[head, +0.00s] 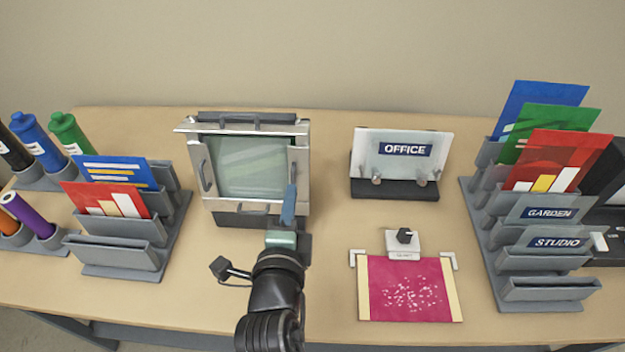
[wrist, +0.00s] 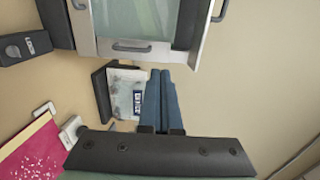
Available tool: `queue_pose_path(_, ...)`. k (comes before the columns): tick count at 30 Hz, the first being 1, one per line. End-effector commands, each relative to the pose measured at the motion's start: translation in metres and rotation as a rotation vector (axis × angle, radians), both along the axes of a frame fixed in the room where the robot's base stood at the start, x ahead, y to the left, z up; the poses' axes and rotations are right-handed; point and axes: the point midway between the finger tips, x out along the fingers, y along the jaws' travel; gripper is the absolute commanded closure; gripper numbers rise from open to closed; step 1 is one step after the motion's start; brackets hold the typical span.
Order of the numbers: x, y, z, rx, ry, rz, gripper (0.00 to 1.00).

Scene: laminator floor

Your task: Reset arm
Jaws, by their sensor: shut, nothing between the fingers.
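My gripper (head: 290,197) is shut and empty. In the head view its blue fingers point away from me, in front of the lower right of the silver framed machine (head: 300,160). In the wrist view the two blue fingers of my gripper (wrist: 160,76) lie side by side, with the machine (wrist: 133,47) above them in the picture. I cannot tell whether the fingers touch the machine. My dark arm reaches up from the bottom edge of the head view and hides part of the table.
The OFFICE sign stand (head: 405,149) is right of the machine. A magenta sheet (head: 410,290) lies in front of it. Card racks stand left (head: 110,252) and right (head: 545,263). Bare table (head: 330,215) shows between machine and sheet.

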Motion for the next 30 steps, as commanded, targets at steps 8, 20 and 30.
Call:
queue_pose_path(8, 0.001, 0.0, 0.002, -0.004, -0.004, 0.001, 1.0)
queue_pose_path(20, 0.02, -0.023, 0.204, -0.523, -0.357, -0.018, 1.0)
queue_pose_path(30, -0.049, -0.05, 0.403, -1.189, -0.679, -0.277, 1.0)
